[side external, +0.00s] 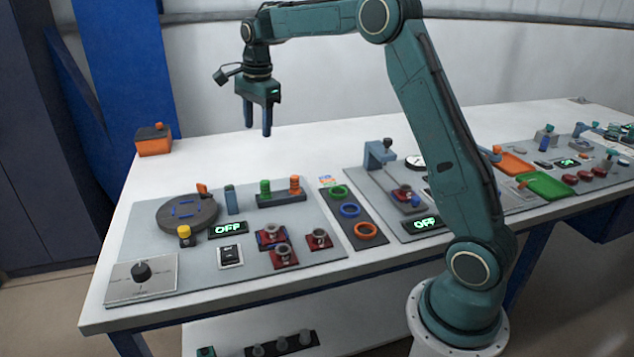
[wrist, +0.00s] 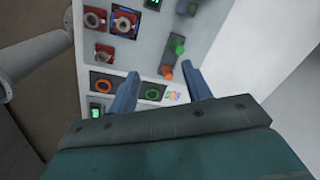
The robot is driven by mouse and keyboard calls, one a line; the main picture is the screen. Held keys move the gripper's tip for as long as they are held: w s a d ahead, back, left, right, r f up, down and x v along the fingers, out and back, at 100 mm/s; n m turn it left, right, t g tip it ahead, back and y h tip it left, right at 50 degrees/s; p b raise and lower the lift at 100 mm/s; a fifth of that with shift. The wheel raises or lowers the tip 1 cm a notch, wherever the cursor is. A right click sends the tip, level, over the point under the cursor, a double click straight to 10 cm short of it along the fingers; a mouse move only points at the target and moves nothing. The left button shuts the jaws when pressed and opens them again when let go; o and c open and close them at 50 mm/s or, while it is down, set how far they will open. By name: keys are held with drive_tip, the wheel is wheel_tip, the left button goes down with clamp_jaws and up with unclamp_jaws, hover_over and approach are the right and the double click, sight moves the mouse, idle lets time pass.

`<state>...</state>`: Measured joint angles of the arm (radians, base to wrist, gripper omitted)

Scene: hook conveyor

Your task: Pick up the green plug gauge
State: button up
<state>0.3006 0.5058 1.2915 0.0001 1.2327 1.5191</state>
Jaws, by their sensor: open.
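The green plug gauge (side external: 265,189) stands upright in a dark holder (side external: 282,199) on the left panel, beside the orange plug gauge (side external: 294,185). In the wrist view the green plug gauge (wrist: 177,45) lies beyond my fingertips, with the orange one (wrist: 166,72) nearer to them. My gripper (side external: 257,132) is open and empty, pointing down. It is well above the table, apart from the gauge and towards the back of the panel. In the wrist view my gripper's two fingers (wrist: 162,78) are spread with nothing between them.
A round dark turntable (side external: 187,214) and a blue post (side external: 232,200) stand left of the holder. Red-based fittings (side external: 284,255) sit in front. A strip with green, blue and orange rings (side external: 350,210) is to the right. An orange box (side external: 153,141) stands at the back left.

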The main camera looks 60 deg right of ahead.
sight(265, 181)
drive_tip(key=w+d+f+m+g, duration=0.1)
drive_tip(key=w+d+f+m, duration=0.4)
drive_tip(key=f, duration=0.5)
drive_tip(key=shift+d+m, duration=0.6)
drive_tip(key=shift+d, duration=0.55)
drive_tip(key=shift+w+f, duration=0.1)
drive_tip(key=shift+f, duration=4.15)
drive_tip(key=shift+f, duration=0.1)
drive_tip(key=shift+f, duration=2.55)
drive_tip(key=c, duration=0.9)
